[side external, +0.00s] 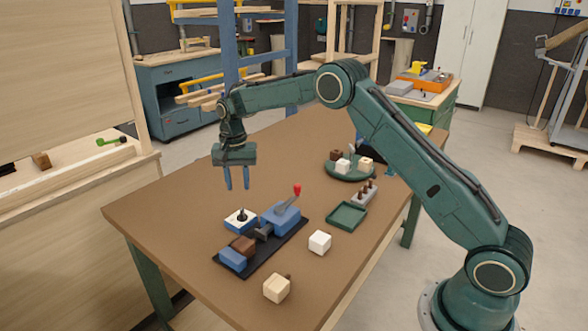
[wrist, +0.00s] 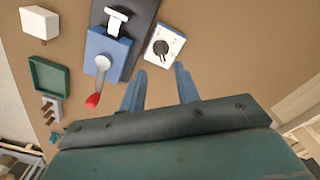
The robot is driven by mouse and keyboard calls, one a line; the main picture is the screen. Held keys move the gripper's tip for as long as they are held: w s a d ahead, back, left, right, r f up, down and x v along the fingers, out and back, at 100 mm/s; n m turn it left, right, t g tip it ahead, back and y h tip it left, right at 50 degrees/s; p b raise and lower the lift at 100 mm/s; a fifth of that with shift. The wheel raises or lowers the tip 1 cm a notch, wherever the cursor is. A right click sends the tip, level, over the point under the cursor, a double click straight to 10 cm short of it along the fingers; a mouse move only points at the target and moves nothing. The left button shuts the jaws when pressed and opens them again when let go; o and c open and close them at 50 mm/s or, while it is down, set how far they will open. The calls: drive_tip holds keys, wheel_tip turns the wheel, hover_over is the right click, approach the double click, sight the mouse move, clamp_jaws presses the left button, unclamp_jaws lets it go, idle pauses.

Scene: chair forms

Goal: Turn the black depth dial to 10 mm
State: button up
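The black depth dial (side external: 241,214) sits on a small white plate (side external: 231,221) beside the blue vise-like fixture on the brown table. In the wrist view the dial (wrist: 161,47) shows as a round black knob with a pointer, with marks on the white plate (wrist: 175,40) too small to read. My gripper (side external: 237,181) hangs above the table, over and slightly behind the dial, pointing down. In the wrist view my gripper (wrist: 160,73) has its two blue fingers apart with nothing between them. The fingers do not touch the dial.
A brown block (side external: 243,245), a white cube (side external: 319,242), a wooden cube (side external: 276,288) and a green tray (side external: 346,216) are nearby. The table's left side is clear.

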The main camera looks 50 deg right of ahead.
drive_tip(key=shift+r, duration=2.05)
drive_tip(key=s+a+r+n+t, duration=0.25)
drive_tip(key=s+r+n, duration=0.25)
drive_tip(key=s+r, duration=1.4)
drive_tip(key=s+f+n+t, duration=0.1)
drive_tip(key=s+f+n, duration=0.1)
drive_tip(key=s, duration=0.9)
drive_tip(key=s+f+n+t, duration=0.2)
drive_tip(key=s+f+n, duration=0.1)
drive_tip(key=s, duration=0.9)
drive_tip(key=shift+a, duration=0.4)
